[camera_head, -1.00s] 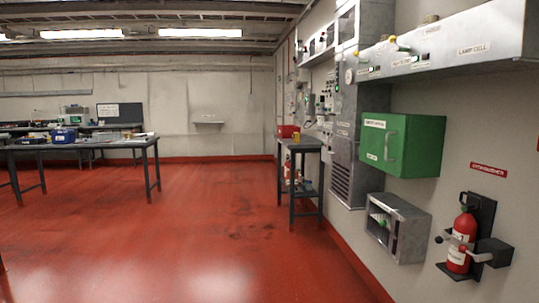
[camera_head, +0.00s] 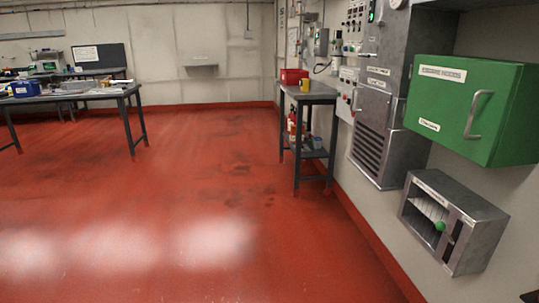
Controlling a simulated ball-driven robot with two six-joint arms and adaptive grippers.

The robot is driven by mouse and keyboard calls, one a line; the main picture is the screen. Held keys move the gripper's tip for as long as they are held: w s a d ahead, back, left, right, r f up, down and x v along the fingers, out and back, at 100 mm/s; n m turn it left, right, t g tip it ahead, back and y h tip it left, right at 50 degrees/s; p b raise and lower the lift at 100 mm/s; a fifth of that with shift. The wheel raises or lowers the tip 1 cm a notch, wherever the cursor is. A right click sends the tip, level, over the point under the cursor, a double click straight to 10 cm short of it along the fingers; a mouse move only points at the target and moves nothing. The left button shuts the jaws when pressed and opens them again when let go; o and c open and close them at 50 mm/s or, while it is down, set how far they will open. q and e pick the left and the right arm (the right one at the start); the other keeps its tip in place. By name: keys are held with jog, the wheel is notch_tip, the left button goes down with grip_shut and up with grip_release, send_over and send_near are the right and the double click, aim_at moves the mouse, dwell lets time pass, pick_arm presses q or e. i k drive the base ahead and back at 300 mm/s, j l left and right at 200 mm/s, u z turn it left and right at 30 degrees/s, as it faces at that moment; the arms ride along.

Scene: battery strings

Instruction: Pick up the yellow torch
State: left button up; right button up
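A small yellow object (camera_head: 305,86) stands on top of the narrow dark side table (camera_head: 318,97) by the right wall. It is too small to tell whether it is a torch or a cup. No other clear candidate for the yellow torch shows.
A red box (camera_head: 292,76) sits beside the yellow object. A green wall cabinet (camera_head: 508,128) and a grey open-fronted wall box (camera_head: 484,240) with a green knob (camera_head: 440,226) stick out at right. A cluttered workbench (camera_head: 100,95) stands left. The red floor (camera_head: 190,200) between is clear.

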aim_at(304, 83)
jog(key=i, duration=2.55)
